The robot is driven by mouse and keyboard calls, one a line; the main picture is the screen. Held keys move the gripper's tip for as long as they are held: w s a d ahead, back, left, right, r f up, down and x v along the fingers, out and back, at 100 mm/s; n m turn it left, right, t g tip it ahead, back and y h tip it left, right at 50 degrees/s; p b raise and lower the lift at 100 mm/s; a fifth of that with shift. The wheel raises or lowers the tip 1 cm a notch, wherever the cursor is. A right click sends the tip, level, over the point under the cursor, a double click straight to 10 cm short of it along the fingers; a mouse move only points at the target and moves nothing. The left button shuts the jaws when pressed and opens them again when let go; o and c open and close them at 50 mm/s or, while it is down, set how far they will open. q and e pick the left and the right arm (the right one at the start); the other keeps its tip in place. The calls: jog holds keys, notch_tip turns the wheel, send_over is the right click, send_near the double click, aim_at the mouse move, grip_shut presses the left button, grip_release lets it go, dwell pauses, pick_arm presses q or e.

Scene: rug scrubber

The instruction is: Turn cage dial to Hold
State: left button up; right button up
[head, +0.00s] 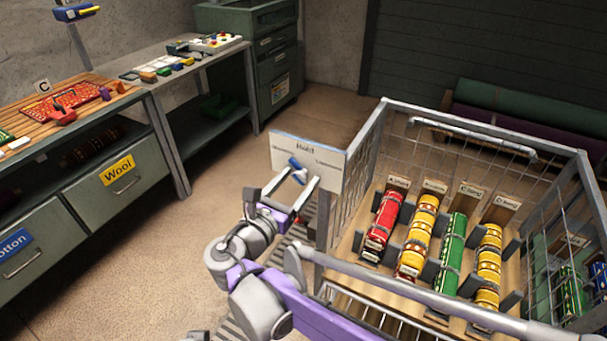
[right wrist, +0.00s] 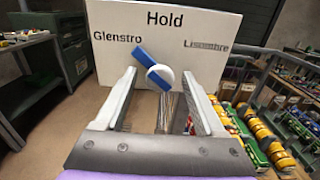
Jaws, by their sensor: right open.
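The cage dial (head: 297,170) is a white knob with a blue pointer bar on a white sign board (head: 330,172) at the cage's near left corner. In the right wrist view the dial (right wrist: 162,73) shows close up. Its blue bar is tilted, upper end to the upper left, between "Glenstro" at left and "Hold" at top. A third label is at right on the board (right wrist: 222,75). My right gripper (head: 293,190) is open and empty, its fingers on either side of the dial's line in front of the board. Contact cannot be told. My left gripper is not in view.
The wire cage (head: 378,150) holds several red, yellow and green rolls on a wooden base. A workbench with Wool (head: 117,170) and Cotton drawers stands at left, a green cabinet (head: 275,62) behind. Floor (head: 130,260) between bench and cage is clear.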

jog(key=shift+s+a+r, duration=0.1)
jog(key=shift+s, duration=0.1)
jog(key=shift+c, duration=1)
grip_shut()
jog(key=shift+m, duration=0.3)
jog(key=m+p, duration=0.1)
jog(key=m, duration=0.3)
jog(key=shift+m, duration=0.3)
jog(key=shift+m+p, duration=0.55)
jog(key=shift+m, duration=1.65)
